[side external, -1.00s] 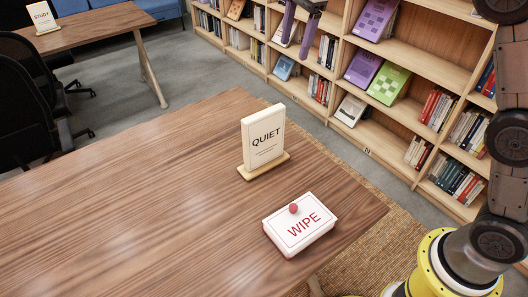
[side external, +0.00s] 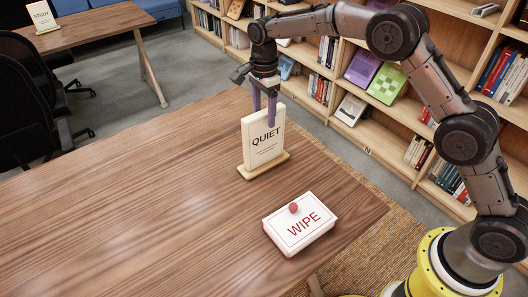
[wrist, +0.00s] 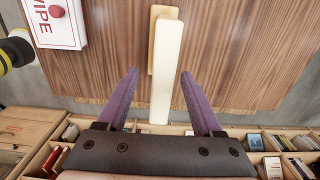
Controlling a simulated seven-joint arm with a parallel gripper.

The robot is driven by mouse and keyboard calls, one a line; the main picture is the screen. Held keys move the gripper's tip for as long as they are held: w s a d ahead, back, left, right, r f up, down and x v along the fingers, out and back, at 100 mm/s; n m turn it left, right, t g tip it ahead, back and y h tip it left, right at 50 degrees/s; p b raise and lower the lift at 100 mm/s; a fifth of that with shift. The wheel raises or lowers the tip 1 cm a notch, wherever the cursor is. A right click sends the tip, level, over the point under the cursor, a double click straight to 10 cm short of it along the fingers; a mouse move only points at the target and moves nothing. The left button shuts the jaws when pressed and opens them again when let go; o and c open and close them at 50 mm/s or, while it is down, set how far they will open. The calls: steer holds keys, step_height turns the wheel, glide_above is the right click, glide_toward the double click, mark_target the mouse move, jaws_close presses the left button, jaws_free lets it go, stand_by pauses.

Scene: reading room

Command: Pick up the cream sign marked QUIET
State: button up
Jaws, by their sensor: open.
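The cream sign marked QUIET (side external: 264,140) stands upright in a light wooden base (side external: 264,166) near the table's far edge. In the wrist view I see the sign (wrist: 166,70) from above as a narrow cream slab. My gripper (side external: 263,112) has purple fingers and is at the sign's top edge, pointing down. In the wrist view my gripper (wrist: 158,75) is open, with one finger to each side of the sign's line and a clear gap on both sides. I cannot tell how far the fingertips reach down past the top edge.
A white box marked WIPE (side external: 300,224) with a red knob lies on the wooden table (side external: 140,200), nearer the camera than the sign. Bookshelves (side external: 400,130) stand behind the table. The table left of the sign is clear.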

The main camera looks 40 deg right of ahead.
mark_target(264, 127)
steer(key=shift+w+d+f, duration=0.1)
steer(key=shift+w+f, duration=0.05)
steer(key=shift+f, duration=2.8)
steer(key=shift+c, duration=0.3)
jaws_close()
steer(key=shift+r, duration=0.15)
